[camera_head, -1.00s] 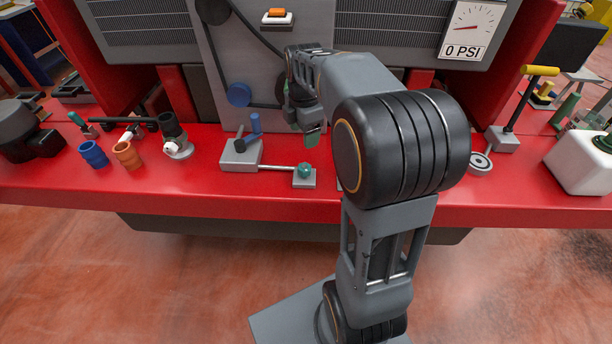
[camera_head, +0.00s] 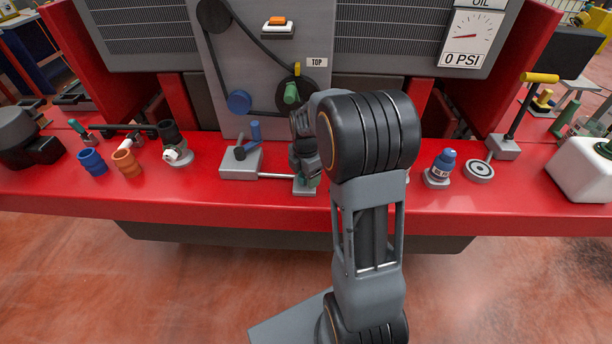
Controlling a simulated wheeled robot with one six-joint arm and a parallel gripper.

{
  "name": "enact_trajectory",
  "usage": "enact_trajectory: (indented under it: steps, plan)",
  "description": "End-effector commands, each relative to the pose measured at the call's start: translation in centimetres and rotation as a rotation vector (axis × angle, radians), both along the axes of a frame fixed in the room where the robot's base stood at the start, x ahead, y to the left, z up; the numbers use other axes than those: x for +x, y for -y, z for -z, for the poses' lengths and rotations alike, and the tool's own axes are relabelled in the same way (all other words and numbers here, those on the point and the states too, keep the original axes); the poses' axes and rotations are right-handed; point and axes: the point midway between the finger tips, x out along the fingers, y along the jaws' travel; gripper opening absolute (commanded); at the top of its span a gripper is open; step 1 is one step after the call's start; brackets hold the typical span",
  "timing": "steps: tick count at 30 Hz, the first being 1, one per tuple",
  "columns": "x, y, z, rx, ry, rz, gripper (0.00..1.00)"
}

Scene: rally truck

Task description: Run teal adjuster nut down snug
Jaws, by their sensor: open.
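The teal adjuster nut (camera_head: 299,177) is at the right end of a thin silver rod (camera_head: 275,176), above a small grey block (camera_head: 304,191) on the red bench. Only a sliver of the nut shows; my gripper covers the rest. The rod runs left to a grey bracket (camera_head: 238,163) with a blue lever (camera_head: 254,132). My gripper (camera_head: 305,174) is open and points down over the nut. Whether its fingers touch the nut is hidden.
The upright panel with belt and pulleys (camera_head: 239,102) rises behind. The bench front between is clear.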

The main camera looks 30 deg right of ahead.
Motion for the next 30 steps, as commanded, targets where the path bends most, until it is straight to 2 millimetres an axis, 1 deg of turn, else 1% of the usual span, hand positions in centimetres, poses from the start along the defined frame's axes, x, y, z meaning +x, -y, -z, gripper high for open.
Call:
enact_trajectory:
  steps: [4,14,27,30]
  plan:
    - [-0.04,-0.01,0.78,0.001,-0.001,0.000,0.69]
    - [-0.02,-0.01,0.93,0.000,0.000,0.000,0.69]
    - [-0.02,-0.01,0.91,0.000,0.000,0.000,0.27]
    - [-0.02,-0.01,0.91,0.000,0.000,0.000,0.19]
